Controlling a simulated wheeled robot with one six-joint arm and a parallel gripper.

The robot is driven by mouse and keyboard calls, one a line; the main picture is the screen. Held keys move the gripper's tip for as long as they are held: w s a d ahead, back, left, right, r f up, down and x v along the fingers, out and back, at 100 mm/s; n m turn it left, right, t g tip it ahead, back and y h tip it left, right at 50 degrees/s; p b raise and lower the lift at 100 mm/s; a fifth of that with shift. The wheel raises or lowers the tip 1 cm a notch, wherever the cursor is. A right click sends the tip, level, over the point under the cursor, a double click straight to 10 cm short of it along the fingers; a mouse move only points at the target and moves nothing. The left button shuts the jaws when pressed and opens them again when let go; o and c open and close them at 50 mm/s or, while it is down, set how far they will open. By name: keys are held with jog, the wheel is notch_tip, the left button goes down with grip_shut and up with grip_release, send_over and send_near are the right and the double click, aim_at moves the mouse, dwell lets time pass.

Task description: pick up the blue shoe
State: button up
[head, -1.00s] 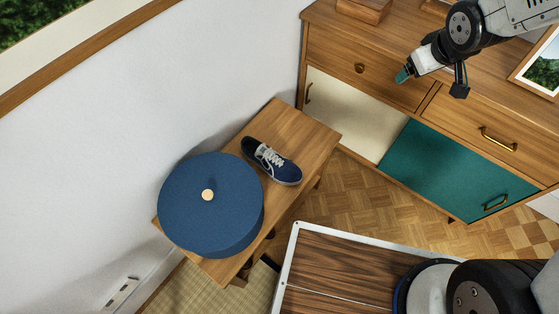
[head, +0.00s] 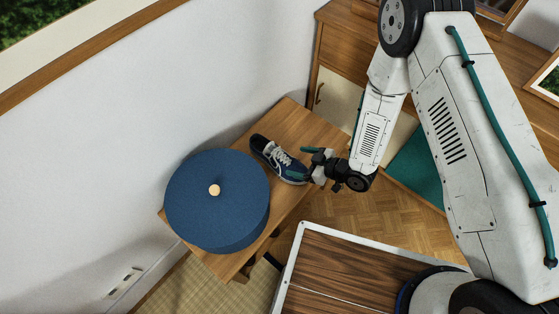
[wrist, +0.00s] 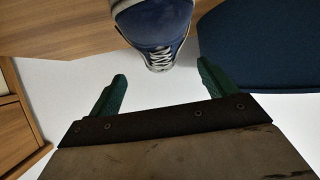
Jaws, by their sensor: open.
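The blue shoe (head: 279,160) has white laces and a pale sole and lies on a small wooden table (head: 303,125). In the head view its toe points to the lower right, toward my gripper (head: 308,164). My gripper is open, with green fingertips at the toe end of the shoe; I cannot tell if they touch it. In the wrist view the shoe (wrist: 153,28) shows at the top, toe nearest, ahead of and between the two open fingers (wrist: 162,88). Nothing is between the fingers.
A round blue cushion-like object (head: 217,205) with a pale button sits beside the shoe on the same table; it also shows in the wrist view (wrist: 262,50). The white wall (head: 150,120) is behind. A wooden cabinet (head: 340,60) stands behind my arm.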

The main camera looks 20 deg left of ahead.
aim_at(282, 158)
jog(key=shift+s+a+f, duration=0.25)
jog(key=shift+f, duration=0.05)
jog(key=x, duration=0.7)
jog(key=shift+w+a+r, duration=0.2)
jog(key=shift+w, duration=0.05)
jog(key=c, duration=1.2)
